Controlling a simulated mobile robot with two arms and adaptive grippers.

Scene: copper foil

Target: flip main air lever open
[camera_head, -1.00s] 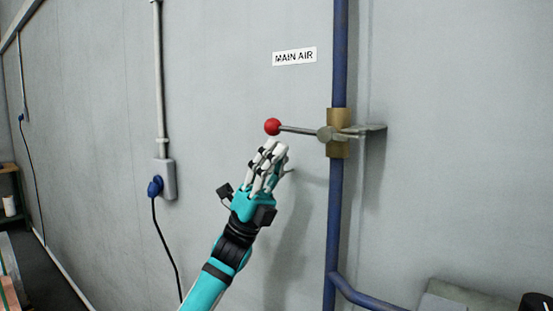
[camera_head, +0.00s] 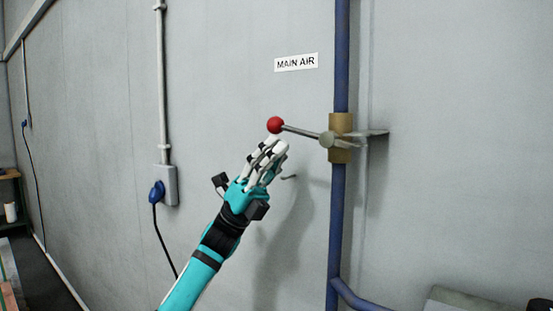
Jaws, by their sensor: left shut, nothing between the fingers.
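The main air lever (camera_head: 301,131) is a thin metal rod with a red ball knob (camera_head: 275,125) at its left end. It reaches left from a brass valve body (camera_head: 340,124) on a blue vertical pipe (camera_head: 341,60), tilted slightly up toward the knob. A white label reading MAIN AIR (camera_head: 296,62) is on the wall above. My left gripper (camera_head: 272,146) is shut and empty, with its fingertips just below the knob and the rod's left part. I cannot tell whether the fingertips touch the lever. My right gripper is not in view.
A grey wall socket (camera_head: 169,185) with a blue plug (camera_head: 157,191) and hanging black cable is on the wall at left. The blue pipe has a branch (camera_head: 358,298) running right at the bottom. A shelf stands at the far left. The wall around the lever is clear.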

